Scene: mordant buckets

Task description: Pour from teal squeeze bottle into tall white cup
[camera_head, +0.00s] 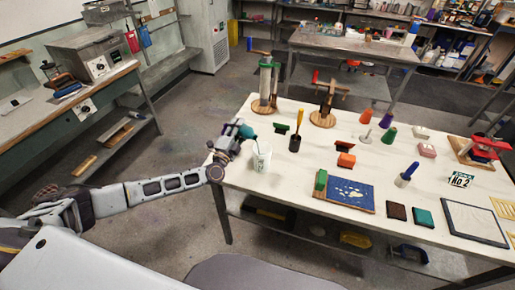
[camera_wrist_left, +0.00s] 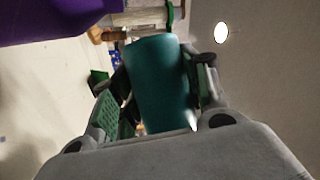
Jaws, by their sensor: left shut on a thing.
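My left gripper (camera_head: 238,131) is shut on the teal squeeze bottle (camera_head: 247,132) and holds it above the table's left edge. In the wrist view the bottle's teal body (camera_wrist_left: 158,85) sits between the two finger pads. The bottle looks tilted, with its far end toward the tall white cup (camera_head: 261,158). The cup stands upright on the table just below and right of the bottle. They look apart, but the exact gap is unclear. I cannot see any liquid, nor inside the cup clearly. My right gripper is in neither view.
A dark pot with a yellow-handled tool (camera_head: 296,138) stands right of the cup. Behind are wooden stands, one with a green-topped cylinder (camera_head: 265,82). A blue board (camera_head: 346,194) lies in front. Bare white tabletop (camera_head: 285,172) lies between cup and board.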

